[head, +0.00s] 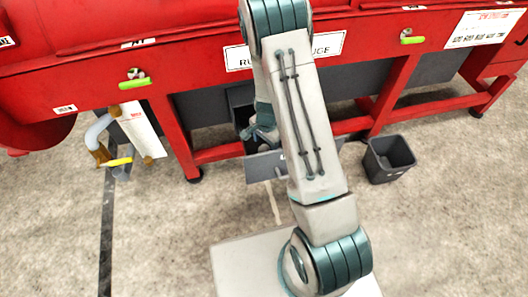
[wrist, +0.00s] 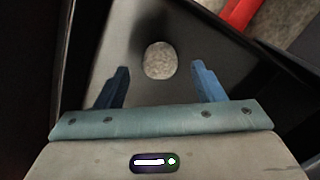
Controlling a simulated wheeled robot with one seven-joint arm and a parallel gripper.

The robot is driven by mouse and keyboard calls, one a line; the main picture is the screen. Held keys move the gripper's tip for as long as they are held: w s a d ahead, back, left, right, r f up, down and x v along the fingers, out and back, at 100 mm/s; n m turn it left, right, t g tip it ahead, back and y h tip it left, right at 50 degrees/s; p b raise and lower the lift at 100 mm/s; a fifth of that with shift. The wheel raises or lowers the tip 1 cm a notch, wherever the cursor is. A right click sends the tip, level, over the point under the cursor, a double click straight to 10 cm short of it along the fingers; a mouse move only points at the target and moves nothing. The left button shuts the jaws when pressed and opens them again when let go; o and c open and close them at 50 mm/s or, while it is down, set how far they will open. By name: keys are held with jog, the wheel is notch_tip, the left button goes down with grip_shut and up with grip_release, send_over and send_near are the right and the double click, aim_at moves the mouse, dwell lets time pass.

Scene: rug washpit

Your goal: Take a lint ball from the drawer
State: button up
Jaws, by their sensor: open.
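A round, speckled grey lint ball (wrist: 160,61) lies on the dark floor of the drawer (wrist: 105,35) in the wrist view. My gripper (wrist: 160,85) is open above it, with one blue finger on each side and the ball a little beyond the fingertips in the picture. The fingers do not visibly touch the ball. In the head view the grey drawer (head: 262,167) is pulled out under the red machine, and my gripper (head: 262,134) reaches into it, partly hidden by my arm. The ball is not visible in the head view.
The red machine frame (head: 180,135) stands around the drawer, with legs on both sides. A dark bin (head: 389,160) stands on the floor at the right. A pipe with yellow handle (head: 118,161) hangs at the left. The floor in front is mostly clear.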

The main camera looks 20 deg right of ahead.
notch_tip(320, 180, down, 3)
jog(key=shift+a+r+b, duration=0.1)
jog(key=shift+r+b, duration=0.05)
jog(key=shift+b, duration=0.25)
jog(key=shift+r, duration=0.1)
jog(key=c, duration=1)
jog(key=shift+c, duration=0.2)
